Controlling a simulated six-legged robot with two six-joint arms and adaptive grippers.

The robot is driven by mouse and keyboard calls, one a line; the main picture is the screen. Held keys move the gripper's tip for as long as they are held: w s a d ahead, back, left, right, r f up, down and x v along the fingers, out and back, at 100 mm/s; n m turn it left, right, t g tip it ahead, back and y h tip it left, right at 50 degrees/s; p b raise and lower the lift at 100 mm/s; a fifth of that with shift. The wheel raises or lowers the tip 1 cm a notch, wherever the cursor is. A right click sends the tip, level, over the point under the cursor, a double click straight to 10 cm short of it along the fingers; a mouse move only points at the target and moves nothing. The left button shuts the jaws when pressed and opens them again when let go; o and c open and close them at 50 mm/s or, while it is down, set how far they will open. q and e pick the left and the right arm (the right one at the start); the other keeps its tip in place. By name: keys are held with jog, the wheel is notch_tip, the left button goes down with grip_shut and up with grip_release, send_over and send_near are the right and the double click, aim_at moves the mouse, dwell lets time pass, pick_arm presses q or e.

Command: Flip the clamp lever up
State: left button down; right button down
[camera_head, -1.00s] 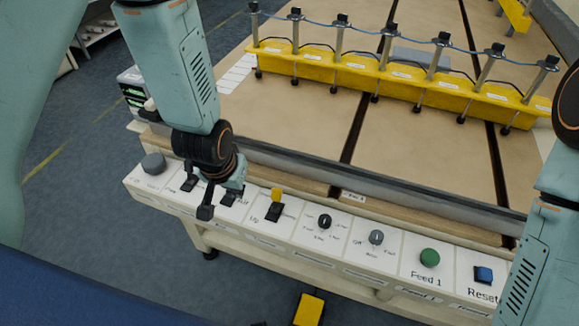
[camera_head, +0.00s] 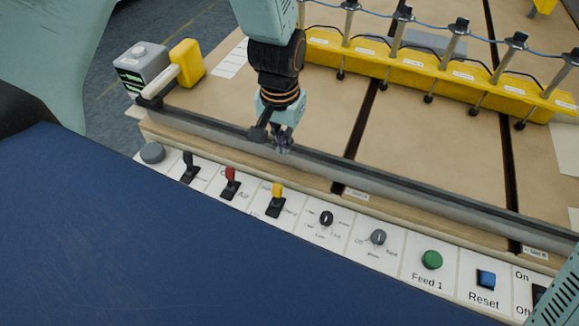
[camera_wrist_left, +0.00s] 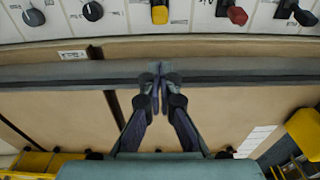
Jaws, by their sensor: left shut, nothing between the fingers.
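The front panel carries a black toggle lever (camera_head: 188,166), a red toggle lever (camera_head: 230,178) and a yellow toggle lever (camera_head: 277,193), all standing up from dark bases. Their labels are too small to read surely, so I cannot tell which is the clamp lever. My left gripper (camera_head: 281,143) is shut and empty, over the rail behind the panel, apart from the levers. In the left wrist view its fingertips (camera_wrist_left: 160,76) meet over the rail, with the yellow (camera_wrist_left: 160,13), red (camera_wrist_left: 237,15) and black (camera_wrist_left: 302,14) levers beyond. My right gripper is out of view.
The panel also has a grey knob (camera_head: 152,152), two rotary switches, a green Feed 1 button (camera_head: 431,260) and a blue Reset button (camera_head: 486,279). Behind the grey rail (camera_head: 400,196), the tabletop is bare up to the yellow bar (camera_head: 420,75) with posts. A grey box (camera_head: 139,67) stands left.

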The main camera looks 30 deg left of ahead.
aim_at(277, 196)
pick_arm(q)
jog(key=shift+g, duration=0.3)
jog(key=f, duration=0.6)
jog(key=s+f, duration=0.1)
jog(key=f, duration=0.2)
jog(key=shift+f, duration=0.25)
jog(key=shift+a+f, duration=0.2)
jog(key=shift+f, duration=0.15)
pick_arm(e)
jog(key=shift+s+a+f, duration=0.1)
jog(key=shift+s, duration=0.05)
pick_arm(q)
jog(key=shift+d, duration=0.15)
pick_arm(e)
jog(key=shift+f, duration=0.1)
pick_arm(q)
jog(key=shift+s, duration=0.1)
jog(key=shift+s+a+t, duration=0.1)
jog(key=shift+a+t, duration=0.1)
jog(key=shift+t, duration=0.3)
jog(key=shift+s+d+t, duration=0.1)
jog(key=shift+t, duration=0.2)
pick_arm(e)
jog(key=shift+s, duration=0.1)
